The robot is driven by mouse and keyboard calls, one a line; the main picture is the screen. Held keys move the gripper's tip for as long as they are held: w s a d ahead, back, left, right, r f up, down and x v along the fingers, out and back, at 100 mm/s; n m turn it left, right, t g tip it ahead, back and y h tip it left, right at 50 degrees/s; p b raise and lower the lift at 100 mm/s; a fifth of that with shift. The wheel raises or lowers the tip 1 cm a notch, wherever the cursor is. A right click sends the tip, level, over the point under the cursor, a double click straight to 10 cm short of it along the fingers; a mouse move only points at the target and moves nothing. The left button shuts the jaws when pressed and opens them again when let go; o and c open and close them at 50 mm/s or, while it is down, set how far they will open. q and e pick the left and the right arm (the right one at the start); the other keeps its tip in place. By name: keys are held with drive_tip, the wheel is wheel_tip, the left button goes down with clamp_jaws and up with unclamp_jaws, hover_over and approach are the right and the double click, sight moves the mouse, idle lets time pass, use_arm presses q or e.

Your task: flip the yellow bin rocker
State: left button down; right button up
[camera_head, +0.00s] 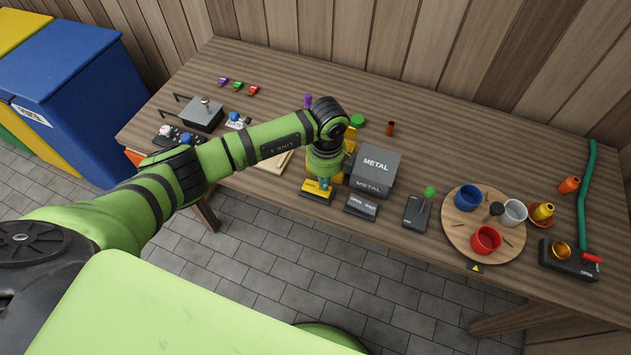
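The yellow rocker (316,188) sits on a small black base at the front edge of the workbench. Its upper part is partly hidden by my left gripper. Parts of a yellow bin (350,138) show behind my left wrist; most of it is hidden. My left gripper (322,181) points down right at the rocker, touching it or just above it; I cannot tell which. Its fingers are too small and covered to show whether they are open or shut. My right gripper is out of view.
A grey METAL box (375,168) with its own rocker (361,206) stands close on the right. A green-knobbed lever (417,210) and a round wooden board (462,235) with cups are farther right. A grey box (203,115) and small switches are left, past my arm.

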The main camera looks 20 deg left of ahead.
use_arm(q)
drive_tip(key=shift+r+p, duration=1.9)
drive_tip(key=shift+r, duration=0.75)
